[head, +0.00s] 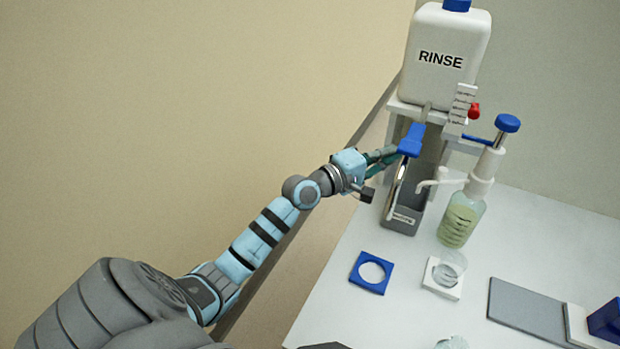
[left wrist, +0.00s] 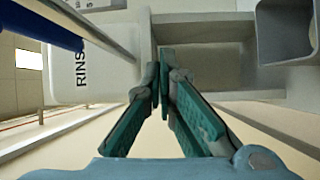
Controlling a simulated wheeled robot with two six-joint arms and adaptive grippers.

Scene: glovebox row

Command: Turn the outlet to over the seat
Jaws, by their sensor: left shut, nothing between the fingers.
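A white RINSE jug (head: 441,55) stands on a raised stand. Below it is a blue arm (head: 411,139) with a thin curved metal tube (head: 391,196) hanging down, which looks like the outlet; the tube also shows in the left wrist view (left wrist: 105,38). The tube ends by the grey bin (head: 404,220). A blue square ring (head: 358,279), perhaps the seat, lies flat on the table in front of the bin. My left gripper (head: 392,155) is shut and empty, close beside the blue arm and tube; contact is unclear. Its fingertips (left wrist: 160,72) meet in the wrist view.
A pump bottle (head: 457,222) with a blue knob and a leftward spout stands right of the bin. A clear cup (head: 449,265) sits on a white square. A grey plate (head: 525,311) and a blue block (head: 606,320) lie at right. The front left table is clear.

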